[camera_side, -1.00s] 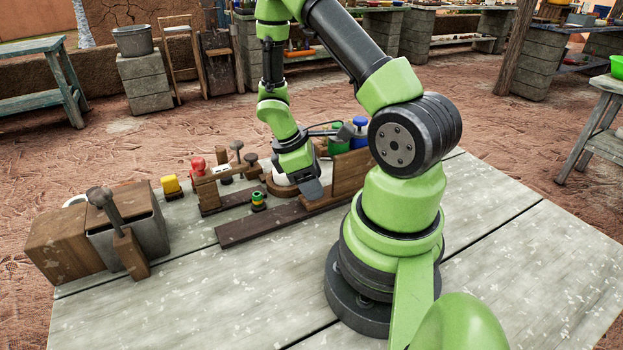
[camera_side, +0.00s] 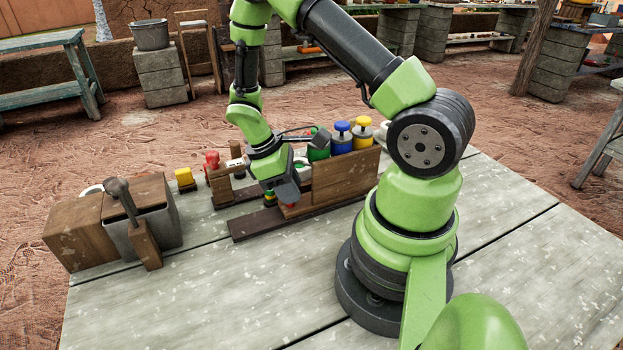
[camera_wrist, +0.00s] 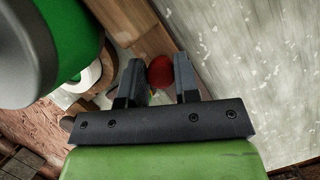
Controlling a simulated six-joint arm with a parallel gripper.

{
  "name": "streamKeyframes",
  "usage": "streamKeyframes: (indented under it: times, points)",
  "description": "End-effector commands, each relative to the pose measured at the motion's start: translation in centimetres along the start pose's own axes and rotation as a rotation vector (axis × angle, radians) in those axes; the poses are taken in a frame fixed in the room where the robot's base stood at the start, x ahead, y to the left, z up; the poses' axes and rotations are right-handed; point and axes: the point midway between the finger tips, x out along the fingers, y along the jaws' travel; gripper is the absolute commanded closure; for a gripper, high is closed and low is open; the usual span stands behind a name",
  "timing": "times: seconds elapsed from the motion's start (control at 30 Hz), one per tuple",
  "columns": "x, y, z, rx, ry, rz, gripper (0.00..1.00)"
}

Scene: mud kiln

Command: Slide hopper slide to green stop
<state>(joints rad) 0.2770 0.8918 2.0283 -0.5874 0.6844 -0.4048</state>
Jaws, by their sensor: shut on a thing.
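My gripper (camera_side: 287,192) is shut on a red knob (camera_wrist: 159,71), which shows between its two fingers in the wrist view. The knob also shows just below the fingers in the side view (camera_side: 290,206). It belongs to the wooden hopper slide (camera_side: 297,211), which lies on a dark wooden track (camera_side: 245,228). The small green and yellow stop (camera_side: 270,197) stands right beside the left end of the slide. The gripper partly hides both, and I cannot tell whether they touch.
The bench front is clear.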

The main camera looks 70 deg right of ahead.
Motion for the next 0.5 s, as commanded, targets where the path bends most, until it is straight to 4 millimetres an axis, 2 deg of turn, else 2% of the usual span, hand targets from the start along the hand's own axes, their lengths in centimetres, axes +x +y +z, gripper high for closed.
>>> streamKeyframes:
  times: [0.07,0.33,0.37,0.43,0.47,0.5]
  points:
    - [-0.27,-0.17,-0.53,-0.002,0.006,0.003,1.00]
    - [-0.28,-0.19,-0.52,0.000,0.006,0.002,1.00]
    - [-0.28,-0.18,-0.52,0.000,0.006,0.002,0.66]
    - [-0.27,-0.19,-0.50,0.000,0.005,0.001,0.50]
    - [-0.26,-0.19,-0.50,0.000,0.005,0.001,0.46]
    - [-0.25,-0.20,-0.49,0.000,0.005,0.001,0.46]
